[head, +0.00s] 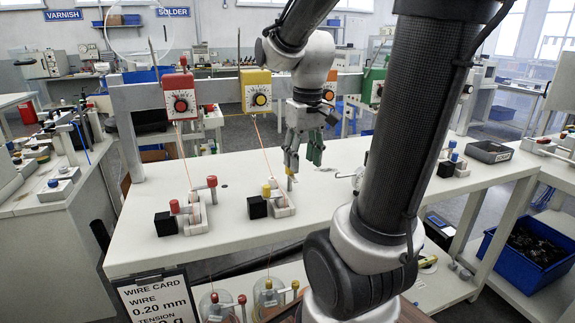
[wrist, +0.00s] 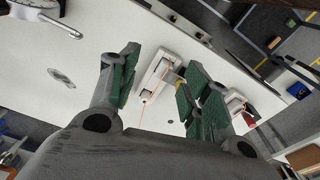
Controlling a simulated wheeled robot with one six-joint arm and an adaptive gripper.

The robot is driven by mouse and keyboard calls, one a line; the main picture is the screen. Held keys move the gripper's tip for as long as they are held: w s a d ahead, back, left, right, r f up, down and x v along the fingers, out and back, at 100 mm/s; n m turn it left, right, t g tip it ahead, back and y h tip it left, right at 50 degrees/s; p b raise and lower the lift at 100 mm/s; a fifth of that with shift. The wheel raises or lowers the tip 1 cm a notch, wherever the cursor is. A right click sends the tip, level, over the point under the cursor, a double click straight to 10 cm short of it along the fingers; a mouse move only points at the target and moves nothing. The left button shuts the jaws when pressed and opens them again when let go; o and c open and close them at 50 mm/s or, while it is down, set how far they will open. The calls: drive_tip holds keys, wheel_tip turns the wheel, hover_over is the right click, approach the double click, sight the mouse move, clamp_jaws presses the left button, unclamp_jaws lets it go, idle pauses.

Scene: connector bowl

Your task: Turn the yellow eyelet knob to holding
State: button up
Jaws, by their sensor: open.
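A white eyelet unit (head: 281,208) with a black block (head: 257,207) stands on the white bench. It has a yellow knob (head: 266,191) on top. Another yellow part (head: 290,182) shows just below my gripper's left finger; which of the two is the eyelet knob I cannot tell for certain. My gripper (head: 304,158) is open, pointing down, with green pads. In the wrist view the unit (wrist: 155,82) lies between and beyond my fingers (wrist: 162,64), with a yellow part (wrist: 180,74) close to the right finger. Contact is unclear, and the finger partly hides it.
A similar red-knobbed unit (head: 196,218) stands to the left. Red (head: 181,95) and yellow (head: 256,91) dial boxes hang on the rail, with wires running down to the units. A dark tray (head: 489,151) sits at the right. The bench between the units and its front edge is clear.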

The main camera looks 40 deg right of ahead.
sight(292, 173)
drive_tip(key=w+d+f+n, duration=0.1)
drive_tip(key=w, duration=0.2)
drive_tip(key=w+d+f+n, duration=0.1)
drive_tip(key=w+d, duration=0.1)
drive_tip(key=w, duration=0.1)
drive_tip(key=w+d+f+n+g, duration=0.1)
drive_tip(key=w, duration=0.2)
drive_tip(key=shift+w+d, duration=0.15)
drive_tip(key=shift+d, duration=0.2)
drive_tip(key=w+n, duration=0.1)
drive_tip(key=w+d, duration=0.1)
drive_tip(key=shift+w+f+n, duration=0.1)
drive_tip(key=shift+w+n, duration=0.3)
drive_tip(key=w+r+n, duration=0.2)
drive_tip(key=shift+d+r+n, duration=0.1)
drive_tip(key=shift+d+n, duration=0.1)
drive_tip(key=shift+n, duration=0.2)
drive_tip(key=shift+s+f+n, duration=0.1)
drive_tip(key=shift+f+n, duration=0.15)
drive_tip(key=shift+n, duration=0.35)
wheel_tip(292, 173, down, 8)
drive_tip(key=shift+r, duration=0.25)
drive_tip(key=c, duration=1)
